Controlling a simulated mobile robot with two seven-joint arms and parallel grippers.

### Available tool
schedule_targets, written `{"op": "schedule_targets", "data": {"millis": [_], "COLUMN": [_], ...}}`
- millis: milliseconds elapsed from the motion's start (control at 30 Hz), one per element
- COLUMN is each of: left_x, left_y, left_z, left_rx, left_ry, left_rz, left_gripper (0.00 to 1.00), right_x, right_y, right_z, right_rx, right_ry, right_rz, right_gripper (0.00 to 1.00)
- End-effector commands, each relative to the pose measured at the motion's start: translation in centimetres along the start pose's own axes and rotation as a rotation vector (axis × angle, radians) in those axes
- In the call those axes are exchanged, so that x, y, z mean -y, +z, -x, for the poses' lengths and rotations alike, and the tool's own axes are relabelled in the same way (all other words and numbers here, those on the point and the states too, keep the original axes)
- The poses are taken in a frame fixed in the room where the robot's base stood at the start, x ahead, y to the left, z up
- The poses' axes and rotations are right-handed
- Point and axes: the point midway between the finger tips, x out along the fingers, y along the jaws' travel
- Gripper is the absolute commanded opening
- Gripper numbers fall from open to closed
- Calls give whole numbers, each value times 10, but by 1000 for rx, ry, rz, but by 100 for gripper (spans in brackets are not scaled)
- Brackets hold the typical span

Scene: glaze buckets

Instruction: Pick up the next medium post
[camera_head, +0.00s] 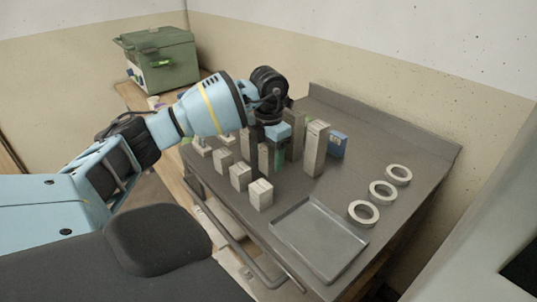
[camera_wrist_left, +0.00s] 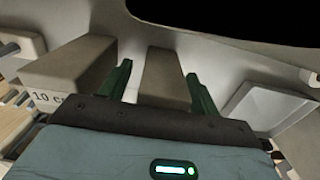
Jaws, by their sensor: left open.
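My left gripper (camera_head: 277,157) is open, pointing down among the grey posts on the metal table. In the left wrist view, its green fingers (camera_wrist_left: 159,72) stand on either side of a grey-brown post (camera_wrist_left: 165,82), with a gap visible on both sides. A wider post (camera_wrist_left: 70,72) marked "10 c…" is just left of the fingers. In the head view, a medium-height post (camera_head: 248,148) is left of the gripper, and another (camera_head: 264,160) is close beside the fingers, partly hidden. A tall post (camera_head: 315,149) stands to the right. My right gripper is out of view.
Short blocks (camera_head: 260,194) line the table's front left. An empty grey tray (camera_head: 320,272) lies at the front, with three pale rings (camera_head: 363,213) to its right. A blue box (camera_head: 338,145) is behind the tall post. A green case (camera_head: 160,60) sits at the back left.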

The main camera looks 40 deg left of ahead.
Motion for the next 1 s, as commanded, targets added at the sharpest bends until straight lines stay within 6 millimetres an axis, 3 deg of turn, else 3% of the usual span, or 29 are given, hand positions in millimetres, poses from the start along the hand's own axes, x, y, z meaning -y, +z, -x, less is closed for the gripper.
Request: {"op": "schedule_targets", "data": {"millis": [67,500,767,1000], "left_x": [0,0,0,0], "left_y": [0,0,1,2], "left_z": [0,1,5,41], "left_rx": [0,2,3,7], "left_ry": [0,0,0,0], "left_rz": [0,0,0,0], "left_gripper": [59,4,4,4], "right_x": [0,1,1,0], "right_y": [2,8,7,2], "right_z": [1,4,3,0], "right_rx": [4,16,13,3], "right_ry": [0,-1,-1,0], "right_rz": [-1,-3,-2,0], "right_gripper": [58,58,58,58]}}
